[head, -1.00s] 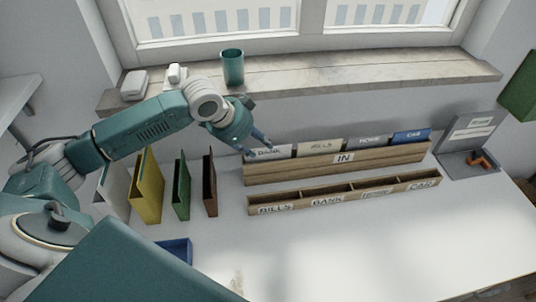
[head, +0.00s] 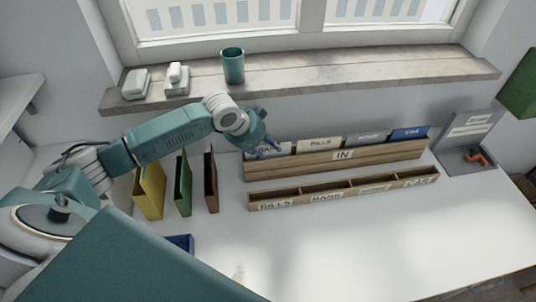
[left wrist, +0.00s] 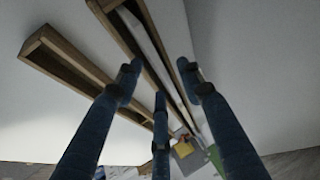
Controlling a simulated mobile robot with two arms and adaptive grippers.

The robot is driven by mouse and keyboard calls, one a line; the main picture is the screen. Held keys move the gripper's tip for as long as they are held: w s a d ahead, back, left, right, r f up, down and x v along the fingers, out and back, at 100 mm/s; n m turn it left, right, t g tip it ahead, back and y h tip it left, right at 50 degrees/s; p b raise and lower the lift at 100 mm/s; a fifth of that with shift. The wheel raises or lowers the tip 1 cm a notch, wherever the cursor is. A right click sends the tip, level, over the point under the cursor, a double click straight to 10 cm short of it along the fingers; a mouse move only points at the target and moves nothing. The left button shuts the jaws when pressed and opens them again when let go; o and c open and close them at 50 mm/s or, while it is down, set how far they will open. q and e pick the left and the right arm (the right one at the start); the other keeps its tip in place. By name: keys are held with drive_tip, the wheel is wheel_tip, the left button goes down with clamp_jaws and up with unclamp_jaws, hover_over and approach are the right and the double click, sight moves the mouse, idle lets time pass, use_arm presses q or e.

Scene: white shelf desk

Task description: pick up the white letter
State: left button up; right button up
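The white letter (head: 284,148), with a partly covered BANK label, stands upright at the left end of the wooden IN rack (head: 300,168). My left gripper (head: 268,155) is over the letter's left part and hides some of it. In the left wrist view the fingers (left wrist: 158,72) are spread apart. A pale strip that looks like the letter's top edge (left wrist: 148,42) runs between them, in the rack. I cannot tell whether a finger touches it. My right gripper is not in view.
BILLS (head: 320,145), grey (head: 370,139) and blue (head: 410,134) letters stand further right in the IN rack. A lower sorter (head: 345,191) is in front. Yellow (head: 149,192), green (head: 183,185) and brown (head: 211,182) folders stand left.

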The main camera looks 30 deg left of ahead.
use_arm(q)
drive_tip(key=shift+f, duration=0.25)
idle(0.3)
drive_tip(key=shift+r, duration=0.1)
clamp_jaws()
